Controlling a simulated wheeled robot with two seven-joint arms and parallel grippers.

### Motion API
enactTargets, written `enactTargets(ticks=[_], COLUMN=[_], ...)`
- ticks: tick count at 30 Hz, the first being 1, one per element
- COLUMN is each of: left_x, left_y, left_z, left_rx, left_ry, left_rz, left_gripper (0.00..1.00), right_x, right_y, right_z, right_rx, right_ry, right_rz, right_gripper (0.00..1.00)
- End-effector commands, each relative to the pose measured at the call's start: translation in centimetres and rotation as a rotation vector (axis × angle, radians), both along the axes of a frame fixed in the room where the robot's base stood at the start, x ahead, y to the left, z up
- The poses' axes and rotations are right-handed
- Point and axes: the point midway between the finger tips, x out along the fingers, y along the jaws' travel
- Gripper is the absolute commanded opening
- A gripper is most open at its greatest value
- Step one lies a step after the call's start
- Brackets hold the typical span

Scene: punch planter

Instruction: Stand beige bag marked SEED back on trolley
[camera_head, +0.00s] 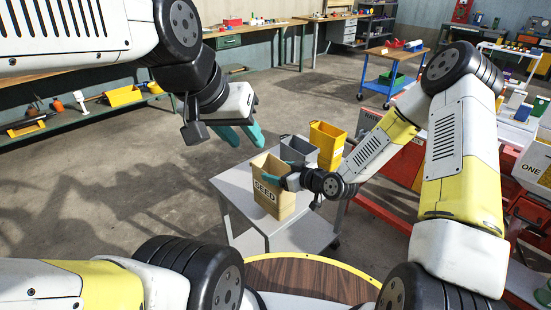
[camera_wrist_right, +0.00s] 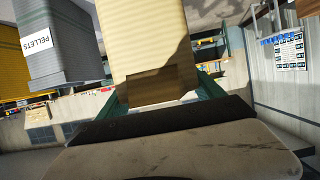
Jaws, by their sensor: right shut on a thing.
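The beige bag marked SEED (camera_head: 270,198) is upright over the front left part of the grey trolley (camera_head: 304,234). I cannot tell whether its base touches the trolley top. My right gripper (camera_head: 289,181) is shut on the bag, reaching it from the right. In the right wrist view the bag (camera_wrist_right: 145,40) sits between the teal fingers of my right gripper (camera_wrist_right: 160,92). My left gripper (camera_head: 241,134) is empty above and behind the bag, with its teal fingers apart.
A grey bin (camera_head: 298,149) and a yellow bin (camera_head: 328,138) stand behind the bag on the trolley. The grey one reads PELLETS in the right wrist view (camera_wrist_right: 60,45). Open floor (camera_head: 120,200) lies left.

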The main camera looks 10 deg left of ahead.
Motion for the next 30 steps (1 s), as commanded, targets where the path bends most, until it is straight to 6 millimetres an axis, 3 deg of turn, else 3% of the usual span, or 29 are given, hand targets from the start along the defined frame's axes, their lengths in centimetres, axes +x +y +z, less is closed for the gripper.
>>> enactTargets(ticks=[3,10,21,30], left_x=[0.0,0.0,0.0,0.0], left_y=[0.0,0.0,0.0,0.0], left_z=[0.0,0.0,0.0,0.0], left_rx=[0.0,0.0,0.0,0.0], left_ry=[0.0,0.0,0.0,0.0], left_rz=[0.0,0.0,0.0,0.0], left_gripper=[0.36,0.36,0.36,0.36], right_x=[2.4,5.5,6.8,6.7], right_y=[2.0,4.3,5.4,5.3], right_z=[-0.1,-0.5,-0.7,-3.8], right_rx=[0.004,0.004,0.004,0.005], right_ry=[-0.006,-0.005,-0.003,-0.001], right_rz=[0.001,-0.001,-0.001,-0.002], right_gripper=[0.04,0.04,0.04,0.04])
